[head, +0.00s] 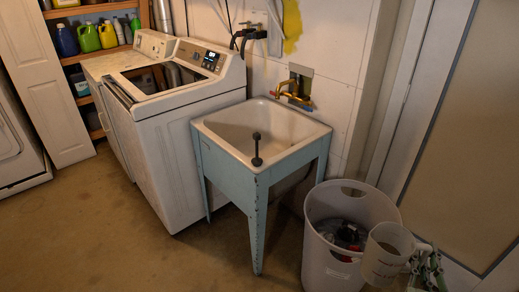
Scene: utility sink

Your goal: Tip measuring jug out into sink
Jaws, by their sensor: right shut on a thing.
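The measuring jug (387,257) is a translucent, whitish jug with dark markings, at the lower right of the head view. It is roughly upright, its handle to the right, in front of the right side of a large bin. My right gripper (426,262), greenish and partly cut off by the lower edge, is shut on the jug at its handle side. I cannot tell what is in the jug. The sink (216,128) is a white basin on a pale blue stand, left of and behind the jug. My left gripper is not in view.
A grey-white bin (318,225) with dark and red items inside stands between sink and jug. A dark upright rod (257,150) shows at the sink's front. Brass taps (291,93) are on the wall behind. A washing machine (190,140) stands left; floor at lower left is clear.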

